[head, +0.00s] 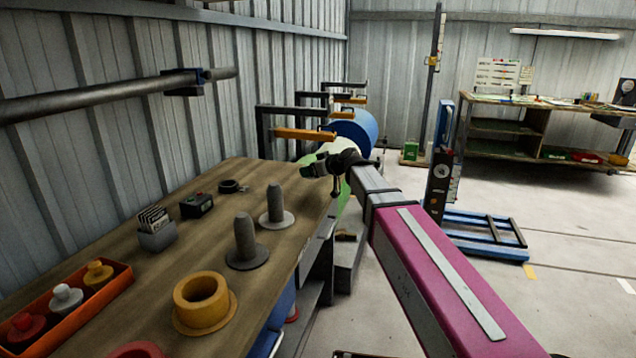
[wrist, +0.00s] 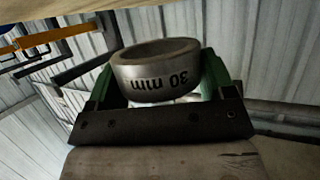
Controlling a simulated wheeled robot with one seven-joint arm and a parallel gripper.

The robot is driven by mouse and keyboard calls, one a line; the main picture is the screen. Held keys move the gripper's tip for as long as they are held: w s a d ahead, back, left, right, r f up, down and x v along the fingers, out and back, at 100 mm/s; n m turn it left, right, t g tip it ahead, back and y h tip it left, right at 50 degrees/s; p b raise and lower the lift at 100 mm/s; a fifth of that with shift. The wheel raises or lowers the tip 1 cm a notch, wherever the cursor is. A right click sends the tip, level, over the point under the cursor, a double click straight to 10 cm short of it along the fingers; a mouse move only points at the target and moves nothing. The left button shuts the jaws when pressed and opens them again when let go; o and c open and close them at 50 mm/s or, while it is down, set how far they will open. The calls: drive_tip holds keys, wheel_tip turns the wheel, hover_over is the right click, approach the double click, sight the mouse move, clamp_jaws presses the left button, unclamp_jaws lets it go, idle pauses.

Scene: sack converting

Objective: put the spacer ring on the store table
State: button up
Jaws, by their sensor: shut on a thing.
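The spacer ring (wrist: 155,70) is a grey ring marked "30 mm", seen in the wrist view. My gripper (wrist: 158,82) is shut on it, with a green finger at each side. In the head view my gripper (head: 318,166) is at the far right corner of a long wooden table (head: 172,262); the ring cannot be made out there. A second wooden table with shelves (head: 545,101) stands at the back right. I cannot tell from the pictures which is the store table.
The near table holds a yellow collar (head: 202,300), two grey spindles (head: 246,240), a dark ring (head: 232,186), a card box (head: 156,232) and an orange tray (head: 75,300). A blue lift stand (head: 480,235) is on the floor to the right.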

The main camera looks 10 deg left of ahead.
sight(319, 188)
drive_tip(key=shift+w+d+f, duration=0.8)
drive_tip(key=shift+w+d, duration=0.15)
drive_tip(key=shift+w, duration=0.1)
drive_tip(key=shift+f, duration=2.15)
drive_tip(key=o, duration=1.2)
drive_tip(key=shift+c, duration=0.2)
